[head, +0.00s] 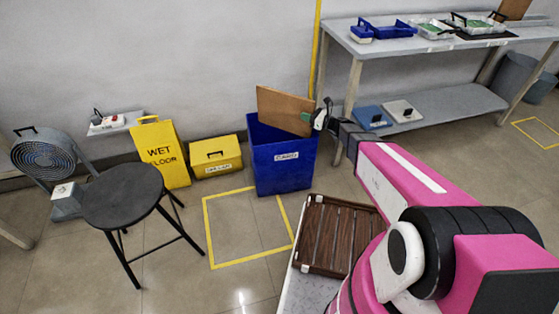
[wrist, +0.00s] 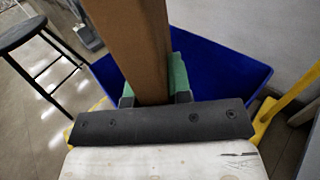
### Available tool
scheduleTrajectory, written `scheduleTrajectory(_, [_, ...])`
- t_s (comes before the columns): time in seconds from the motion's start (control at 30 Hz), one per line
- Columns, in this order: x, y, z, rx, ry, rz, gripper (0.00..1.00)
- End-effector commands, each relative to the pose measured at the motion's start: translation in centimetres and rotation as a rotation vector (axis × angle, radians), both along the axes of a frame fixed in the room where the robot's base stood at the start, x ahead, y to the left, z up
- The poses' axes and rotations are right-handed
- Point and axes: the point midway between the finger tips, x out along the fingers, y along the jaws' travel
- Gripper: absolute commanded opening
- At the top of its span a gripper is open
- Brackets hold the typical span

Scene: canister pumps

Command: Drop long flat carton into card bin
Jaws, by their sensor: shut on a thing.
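The long flat carton (head: 284,110) is brown and held tilted over the blue card bin (head: 284,168), whose label reads CARD. In the wrist view the carton (wrist: 133,45) runs away from my gripper (wrist: 155,92), which is shut on it with green pads on both sides. In the head view my gripper (head: 308,117) holds the carton's right end at the bin's right side. The carton's lower part is in front of or inside the bin mouth; I cannot tell how deep. The blue bin (wrist: 215,65) lies beneath the gripper in the wrist view.
A yellow spill-kit box (head: 217,158) and a wet floor sign (head: 162,152) stand left of the bin. A black stool (head: 122,195) and a grey fan (head: 42,160) are further left. A workbench (head: 440,45) with trays stands at the right. Floor within the yellow outline is clear.

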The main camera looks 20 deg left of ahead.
Motion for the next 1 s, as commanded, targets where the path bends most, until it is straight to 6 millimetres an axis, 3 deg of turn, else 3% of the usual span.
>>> scheduleTrajectory(0.2, [0.0, 0.0, -1.5, 0.001, 0.001, 0.0, 0.0])
scheduleTrajectory(0.43, [0.0, 0.0, -1.6, 0.001, 0.0, 0.0, 0.0])
scheduleTrajectory(0.47, [0.0, 0.0, -1.6, 0.001, 0.0, 0.0, 0.22])
scheduleTrajectory(0.5, [0.0, 0.0, -1.6, 0.001, 0.0, 0.0, 0.35])
scheduleTrajectory(0.53, [0.0, 0.0, -1.6, 0.001, 0.0, 0.0, 0.45])
scheduleTrajectory(0.57, [0.0, 0.0, -1.6, 0.0, 0.0, 0.0, 0.49])
scheduleTrajectory(0.87, [0.0, -0.2, -1.6, -0.001, 0.0, -0.001, 0.49])
scheduleTrajectory(1.0, [-0.3, -1.4, -1.6, -0.001, 0.0, -0.003, 0.49])
